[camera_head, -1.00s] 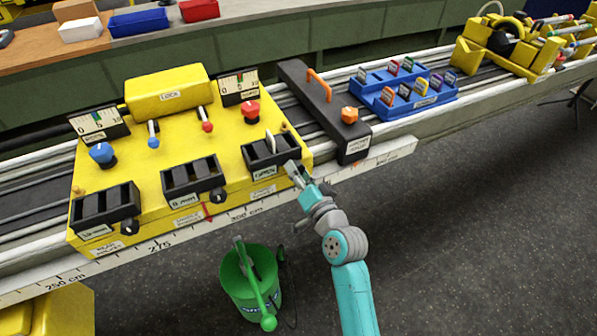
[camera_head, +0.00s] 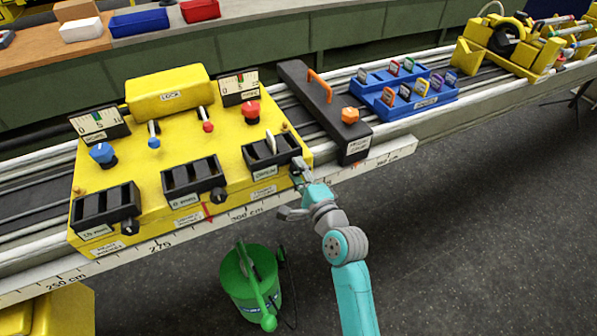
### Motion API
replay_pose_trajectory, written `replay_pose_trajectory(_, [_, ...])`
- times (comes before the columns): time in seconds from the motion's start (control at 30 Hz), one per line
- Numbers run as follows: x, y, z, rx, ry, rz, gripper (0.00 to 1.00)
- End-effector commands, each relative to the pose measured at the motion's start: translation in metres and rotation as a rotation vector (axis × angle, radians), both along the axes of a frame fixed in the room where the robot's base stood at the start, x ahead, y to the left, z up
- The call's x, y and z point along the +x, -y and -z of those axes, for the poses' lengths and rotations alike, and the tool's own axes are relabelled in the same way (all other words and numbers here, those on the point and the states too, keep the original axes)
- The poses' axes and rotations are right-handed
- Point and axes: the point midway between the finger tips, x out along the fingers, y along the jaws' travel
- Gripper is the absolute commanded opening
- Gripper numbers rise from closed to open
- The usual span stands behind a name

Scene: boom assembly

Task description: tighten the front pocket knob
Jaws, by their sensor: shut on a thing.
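The yellow block (camera_head: 235,160) carries three black slotted pockets along its near edge. The front pocket (camera_head: 262,158) is the rightmost, with a thin pale piece standing in it. Its black knob (camera_head: 296,163) sits at the pocket's right end, mostly hidden by my gripper (camera_head: 300,168). My gripper reaches in from the lower right and is shut on this knob. The middle pocket knob (camera_head: 217,194) and the rear pocket knob (camera_head: 130,226) stand free to the left.
A dark bar with an orange handle (camera_head: 319,85) lies across the rails just right of the block. A blue rack (camera_head: 415,100) of colored tags stands beyond it. Floor to the right is clear.

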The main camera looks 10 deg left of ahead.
Motion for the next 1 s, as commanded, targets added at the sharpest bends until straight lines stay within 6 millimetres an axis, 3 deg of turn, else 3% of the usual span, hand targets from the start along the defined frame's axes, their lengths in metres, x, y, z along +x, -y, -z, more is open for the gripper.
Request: replay_pose_trajectory(1.0, [0.0007,0.0017,0.0004,0.787,-0.535,0.002,0.08])
